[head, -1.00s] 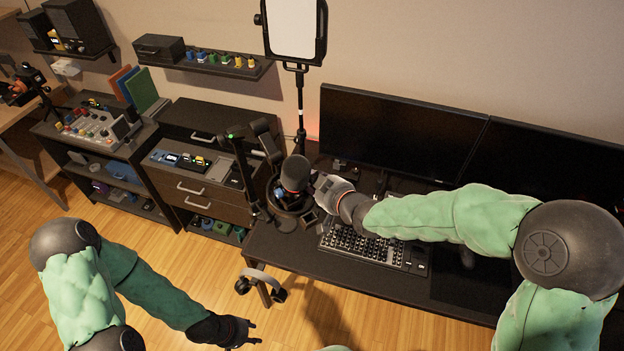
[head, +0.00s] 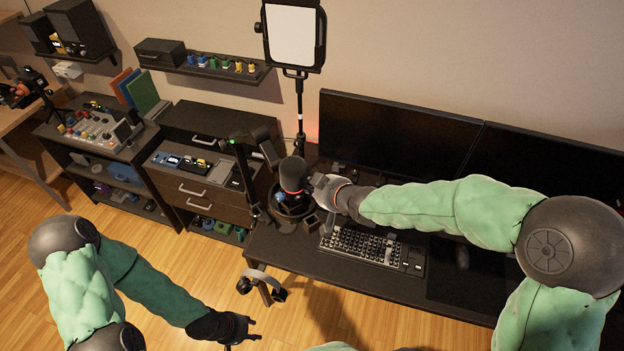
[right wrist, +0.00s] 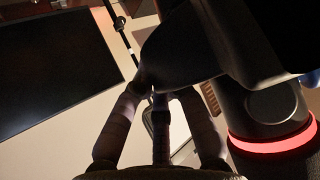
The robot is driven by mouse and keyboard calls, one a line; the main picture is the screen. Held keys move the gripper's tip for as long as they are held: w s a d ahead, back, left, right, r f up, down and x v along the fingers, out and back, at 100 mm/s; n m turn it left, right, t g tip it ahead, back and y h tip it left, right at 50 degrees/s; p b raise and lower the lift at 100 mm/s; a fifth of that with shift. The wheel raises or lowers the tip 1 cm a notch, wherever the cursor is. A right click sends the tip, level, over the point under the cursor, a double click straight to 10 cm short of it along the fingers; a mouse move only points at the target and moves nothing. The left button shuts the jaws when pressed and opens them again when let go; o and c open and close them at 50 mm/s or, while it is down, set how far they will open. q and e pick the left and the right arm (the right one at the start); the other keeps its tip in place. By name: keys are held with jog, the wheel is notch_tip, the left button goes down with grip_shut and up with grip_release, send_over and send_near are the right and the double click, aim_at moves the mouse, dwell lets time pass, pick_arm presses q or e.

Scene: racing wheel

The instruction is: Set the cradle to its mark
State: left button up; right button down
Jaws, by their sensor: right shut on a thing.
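My right gripper (head: 322,187) is at the back of the desk, just right of the black microphone (head: 293,175). In the right wrist view its fingers (right wrist: 160,98) are closed on a dark, smooth-edged thing (right wrist: 190,55), which I take to be the cradle. Its full shape is hidden by the fingers and the frame edge. The microphone's dark body with a glowing red ring (right wrist: 275,143) stands close to the right of it. I cannot make out the mark. My left gripper (head: 243,329) is open and empty over the floor, in front of the desk.
A keyboard (head: 370,245) lies right of the microphone, below two monitors (head: 395,135). A lamp panel (head: 292,38) stands behind on a pole. A headset (head: 262,282) hangs at the desk's front left edge. A drawer cabinet (head: 205,192) is to the left.

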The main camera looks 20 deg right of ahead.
jog(key=shift+r, duration=0.45)
jog(key=c, duration=1.7)
grip_release()
jog(key=shift+o, duration=0.7)
jog(key=shift+s, duration=0.2)
jog(key=v, duration=0.7)
jog(key=shift+r, duration=0.25)
jog(key=shift+s, duration=0.1)
